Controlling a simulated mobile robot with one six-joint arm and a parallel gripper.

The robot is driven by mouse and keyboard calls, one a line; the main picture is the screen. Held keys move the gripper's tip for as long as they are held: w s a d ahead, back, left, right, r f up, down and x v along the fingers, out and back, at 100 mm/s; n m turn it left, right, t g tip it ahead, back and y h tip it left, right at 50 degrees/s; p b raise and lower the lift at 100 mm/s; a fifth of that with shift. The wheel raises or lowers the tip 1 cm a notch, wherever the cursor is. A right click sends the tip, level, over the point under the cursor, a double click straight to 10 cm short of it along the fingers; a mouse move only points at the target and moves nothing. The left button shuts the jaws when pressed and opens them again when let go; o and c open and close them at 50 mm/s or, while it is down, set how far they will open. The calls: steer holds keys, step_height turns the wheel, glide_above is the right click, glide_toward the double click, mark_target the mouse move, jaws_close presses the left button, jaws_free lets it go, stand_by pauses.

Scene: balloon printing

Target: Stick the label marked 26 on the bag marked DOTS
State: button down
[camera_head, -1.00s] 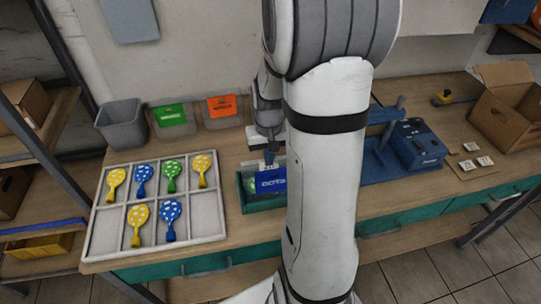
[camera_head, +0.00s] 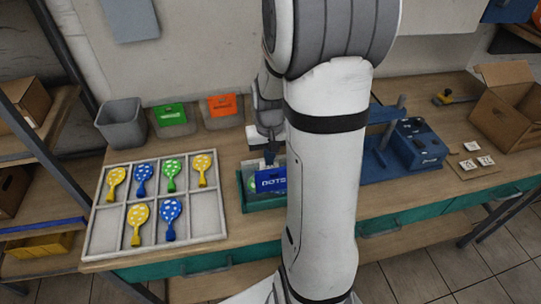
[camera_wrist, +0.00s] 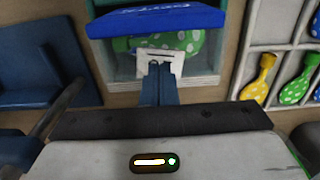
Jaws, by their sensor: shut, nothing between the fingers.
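The DOTS bag (camera_head: 271,180) has a blue header and stands in a green holder (camera_head: 264,205) in the middle of the bench. In the wrist view its clear part shows a green spotted balloon (camera_wrist: 190,42) under the blue header (camera_wrist: 155,20). A white label (camera_wrist: 175,57) lies against the clear front, partly hidden by my fingers; its marking cannot be read. My gripper (camera_wrist: 160,68) is shut with nothing between its fingers, the tips at the label. In the head view my gripper (camera_head: 270,157) is just behind the bag, partly hidden by my arm.
A divided tray (camera_head: 107,243) of spotted balloons lies at left. Behind it are a grey bin (camera_head: 121,122) and containers with green (camera_head: 171,113) and orange (camera_head: 221,105) cards. At right are a blue device (camera_head: 418,145), small white labels (camera_head: 471,146) and an open cardboard box (camera_head: 505,115).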

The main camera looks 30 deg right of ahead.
steer(key=shift+s+f+b, duration=0.1)
steer(key=shift+f+b, duration=0.5)
steer(key=shift+f, duration=0.15)
stand_by(1.2)
steer(key=shift+r+p, duration=2.55)
steer(key=shift+r, duration=1.05)
steer(key=s+a+r+n+t+b, duration=0.2)
steer(key=s+a+r+n+t, duration=0.1)
steer(key=s+a+r, duration=0.7)
steer(key=s+a, duration=0.2)
steer(key=shift+s+b, duration=0.3)
steer(key=shift+s, duration=0.05)
